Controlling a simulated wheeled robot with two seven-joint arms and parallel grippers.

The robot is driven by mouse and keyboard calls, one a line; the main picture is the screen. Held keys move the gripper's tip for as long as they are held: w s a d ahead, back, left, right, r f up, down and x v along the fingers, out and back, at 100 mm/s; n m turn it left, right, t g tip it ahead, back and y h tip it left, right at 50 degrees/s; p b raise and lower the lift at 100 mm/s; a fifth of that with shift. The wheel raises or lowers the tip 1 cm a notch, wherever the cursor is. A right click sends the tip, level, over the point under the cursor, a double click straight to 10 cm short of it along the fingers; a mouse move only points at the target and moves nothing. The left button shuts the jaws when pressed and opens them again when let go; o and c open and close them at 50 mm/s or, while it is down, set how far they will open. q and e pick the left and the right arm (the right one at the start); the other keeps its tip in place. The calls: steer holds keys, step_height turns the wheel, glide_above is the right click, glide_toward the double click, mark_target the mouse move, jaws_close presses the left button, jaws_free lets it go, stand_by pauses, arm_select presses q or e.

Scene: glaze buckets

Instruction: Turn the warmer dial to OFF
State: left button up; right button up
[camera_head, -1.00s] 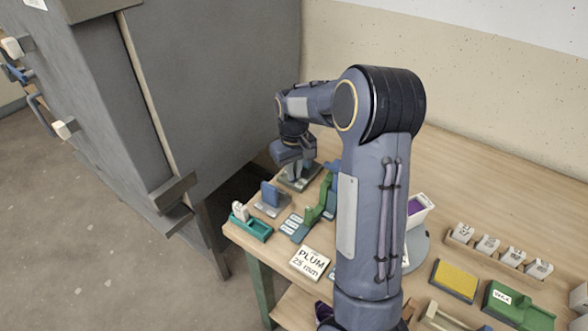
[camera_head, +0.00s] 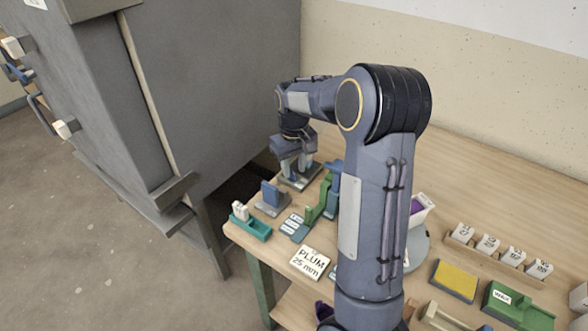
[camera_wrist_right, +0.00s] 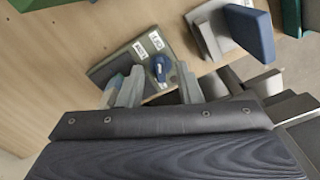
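The warmer panel (camera_wrist_right: 103,73) is a grey-green plate with a small blue dial (camera_wrist_right: 160,69) and two white labels in the right wrist view. The label lettering is too small to read surely, and I cannot tell which label the dial points to. In the head view the warmer panel (camera_head: 301,184) lies on the bench near the cabinet, mostly under my right gripper (camera_head: 301,170). The right wrist view shows this gripper (camera_wrist_right: 158,88) with its two fingers apart and the dial beyond the gap between them, apparently untouched. My left gripper is not in view.
A blue block on a grey base (camera_head: 271,196), a teal tray (camera_head: 252,229), a green stand (camera_head: 318,207) and a PLUM card (camera_head: 310,263) stand close by. The large grey cabinet (camera_head: 220,90) borders the bench on the left.

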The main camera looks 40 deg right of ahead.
mark_target(294, 174)
step_height(294, 174, up, 6)
steer(key=shift+r, duration=0.1)
stand_by(0.6)
